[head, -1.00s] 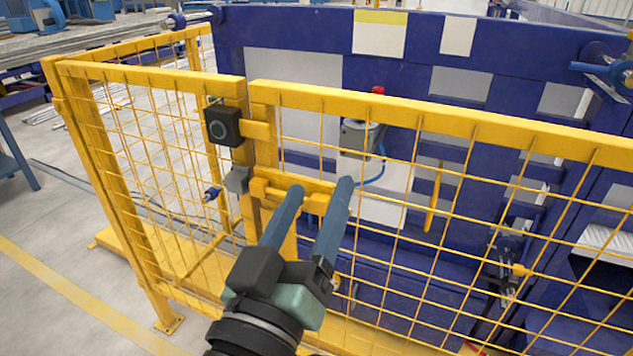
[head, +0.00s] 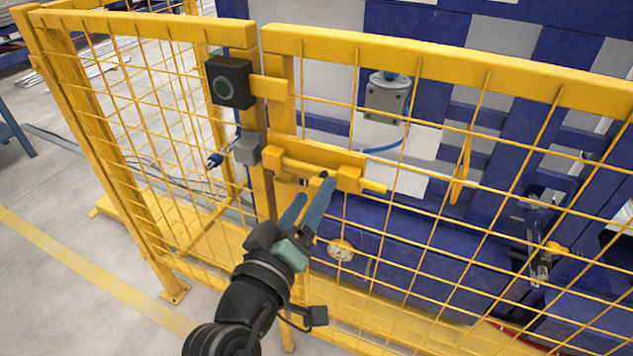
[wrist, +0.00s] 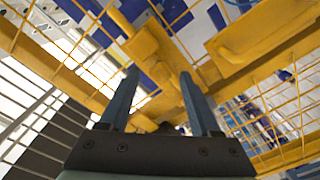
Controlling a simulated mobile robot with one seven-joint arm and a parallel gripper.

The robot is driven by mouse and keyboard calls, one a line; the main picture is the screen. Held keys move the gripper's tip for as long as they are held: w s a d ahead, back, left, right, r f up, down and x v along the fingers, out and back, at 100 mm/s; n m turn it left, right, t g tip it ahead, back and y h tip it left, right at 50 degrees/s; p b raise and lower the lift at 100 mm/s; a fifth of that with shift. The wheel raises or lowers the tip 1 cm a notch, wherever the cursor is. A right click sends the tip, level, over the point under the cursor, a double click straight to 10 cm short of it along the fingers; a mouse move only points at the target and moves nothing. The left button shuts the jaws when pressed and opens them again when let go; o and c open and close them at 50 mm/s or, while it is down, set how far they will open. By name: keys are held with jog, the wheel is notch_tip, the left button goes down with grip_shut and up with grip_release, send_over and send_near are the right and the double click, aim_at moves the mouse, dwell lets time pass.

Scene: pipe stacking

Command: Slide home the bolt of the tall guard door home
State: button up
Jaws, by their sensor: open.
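The tall yellow mesh guard door (head: 450,65) stands to the right of the yellow fence post. Its yellow bolt (head: 300,166) lies across two brackets on a yellow plate, and its rod end (head: 374,187) sticks out past the right bracket. A grey block (head: 247,148) on the post lies in line with the bolt, left of the left bracket. My gripper (head: 316,187) is open, its blue fingers pointing up at the bolt from below, near the right bracket. In the wrist view the gripper (wrist: 160,74) has yellow bars beyond its fingers. Contact with the bolt cannot be told.
A black box with a green ring (head: 230,82) sits on the post above the grey block. The fixed yellow fence panel (head: 145,100) stands at the left. Blue machinery (head: 430,235) lies behind the mesh. Open floor (head: 60,290) is at the lower left.

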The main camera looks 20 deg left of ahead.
aim_at(321, 180)
jog(key=shift+w, duration=1.45)
grip_shut()
dwell(0.3)
